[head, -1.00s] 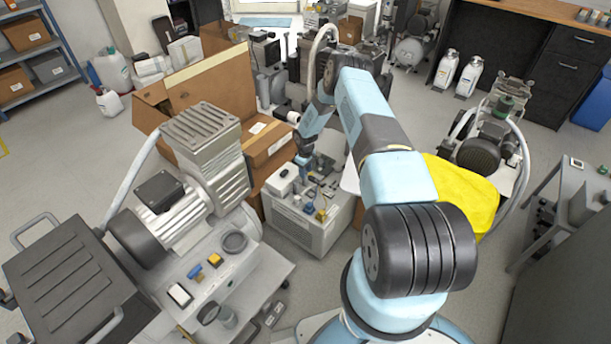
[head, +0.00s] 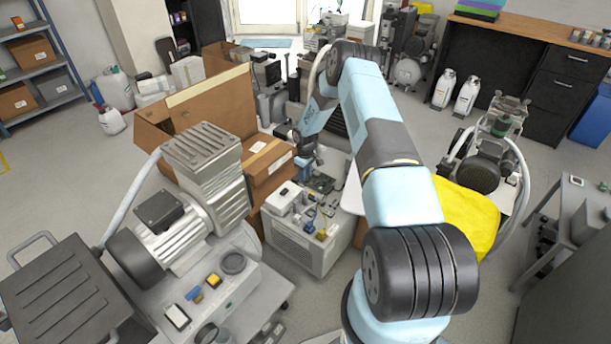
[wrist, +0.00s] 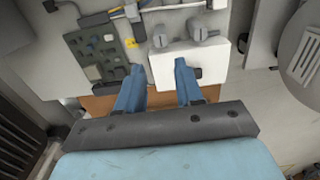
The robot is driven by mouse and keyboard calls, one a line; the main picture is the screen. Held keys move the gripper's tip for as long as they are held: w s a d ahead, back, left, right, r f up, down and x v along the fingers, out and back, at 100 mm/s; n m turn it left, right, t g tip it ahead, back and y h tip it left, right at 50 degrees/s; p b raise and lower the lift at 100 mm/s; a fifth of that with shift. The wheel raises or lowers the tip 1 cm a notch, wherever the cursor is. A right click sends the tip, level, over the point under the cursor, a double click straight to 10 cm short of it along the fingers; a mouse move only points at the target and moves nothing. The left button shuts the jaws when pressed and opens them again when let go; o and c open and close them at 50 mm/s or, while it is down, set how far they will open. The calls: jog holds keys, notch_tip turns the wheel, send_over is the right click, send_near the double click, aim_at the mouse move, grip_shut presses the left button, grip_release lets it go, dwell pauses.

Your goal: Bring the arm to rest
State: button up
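My arm reaches forward from the lower right of the head view, its blue links bent over at the top. My gripper (head: 303,155) hangs at its far end, above and behind the white equipment box (head: 305,248). In the wrist view my gripper (wrist: 160,84) shows two blue fingers spread apart with nothing between them. Beyond the fingertips lies a white block with two grey knobs (wrist: 188,62). A dark circuit board (wrist: 100,50) lies to its left. Whether the fingertips touch anything is unclear.
An open cardboard box (head: 215,105) stands left of my gripper. A large compressor (head: 185,215) stands at the left front. A yellow cloth (head: 468,215) lies right of my arm, near another compressor (head: 480,170). Open floor (head: 410,125) shows at the back right.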

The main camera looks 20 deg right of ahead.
jog(key=s+a+r+m+t, duration=0.1)
jog(key=s+r, duration=0.3)
jog(key=r, duration=1.2)
jog(key=s+r+m+t+h, duration=0.1)
jog(key=s+r, duration=0.2)
jog(key=r, duration=1.3)
jog(key=s+a+r+m, duration=0.1)
jog(key=s+r, duration=0.3)
jog(key=r, duration=1.2)
jog(key=s+a+r+m+t, duration=0.2)
jog(key=s+r, duration=1.2)
jog(key=s, duration=0.3)
jog(key=s+a+r+m+t+y, duration=0.1)
jog(key=s+r+m, duration=0.1)
jog(key=s, duration=1.9)
jog(key=shift+s+a+t, duration=0.3)
jog(key=shift+a, duration=0.05)
